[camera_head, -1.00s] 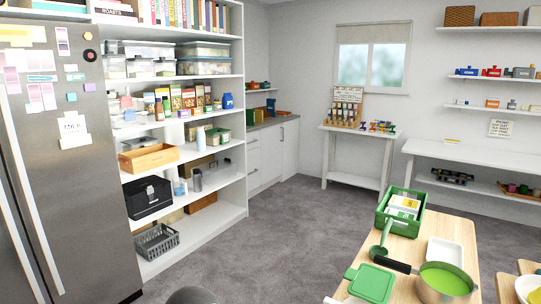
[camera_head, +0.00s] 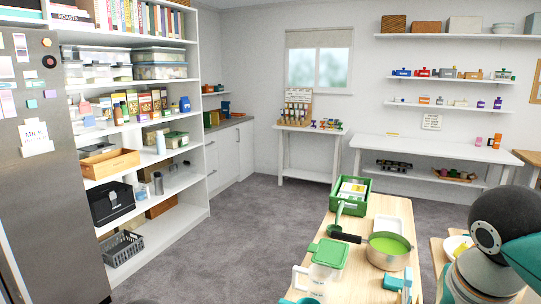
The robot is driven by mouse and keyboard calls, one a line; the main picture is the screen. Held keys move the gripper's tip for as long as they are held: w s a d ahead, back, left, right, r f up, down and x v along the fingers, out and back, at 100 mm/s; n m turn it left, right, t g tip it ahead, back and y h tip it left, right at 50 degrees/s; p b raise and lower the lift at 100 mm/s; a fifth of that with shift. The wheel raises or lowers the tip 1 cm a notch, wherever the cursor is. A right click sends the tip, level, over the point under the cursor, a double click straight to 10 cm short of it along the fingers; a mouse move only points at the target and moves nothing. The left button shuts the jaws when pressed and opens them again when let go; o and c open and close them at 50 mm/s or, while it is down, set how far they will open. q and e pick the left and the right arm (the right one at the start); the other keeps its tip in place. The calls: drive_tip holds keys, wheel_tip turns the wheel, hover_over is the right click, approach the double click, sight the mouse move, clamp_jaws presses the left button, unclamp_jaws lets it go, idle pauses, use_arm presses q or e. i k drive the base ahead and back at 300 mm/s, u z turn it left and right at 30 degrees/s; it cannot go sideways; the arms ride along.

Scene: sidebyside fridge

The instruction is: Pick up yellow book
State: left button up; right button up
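No separate yellow book can be told for sure. A row of upright books (camera_head: 140,20) with cream, red, green and other spines stands on the top shelf at the left; single spines are too small to name. A green crate (camera_head: 348,206) on the wooden table holds flat white and yellow items (camera_head: 353,188), which may be books or packets. My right arm shows as dark and teal links at the right edge, but its gripper is not in view. My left gripper is not in view either.
The wooden table (camera_head: 392,207) also bears a pan of green contents (camera_head: 388,246) and a green-lidded jug (camera_head: 327,254). A white shelf unit (camera_head: 185,205) and a steel fridge (camera_head: 35,190) stand left. Grey floor (camera_head: 240,245) is open between.

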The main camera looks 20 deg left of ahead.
sight(215, 117)
drive_tip(key=u, duration=1.35)
drive_tip(key=i, duration=3.4)
drive_tip(key=z, duration=1.2)
drive_tip(key=i, duration=2.4)
drive_tip(key=u, duration=0.05)
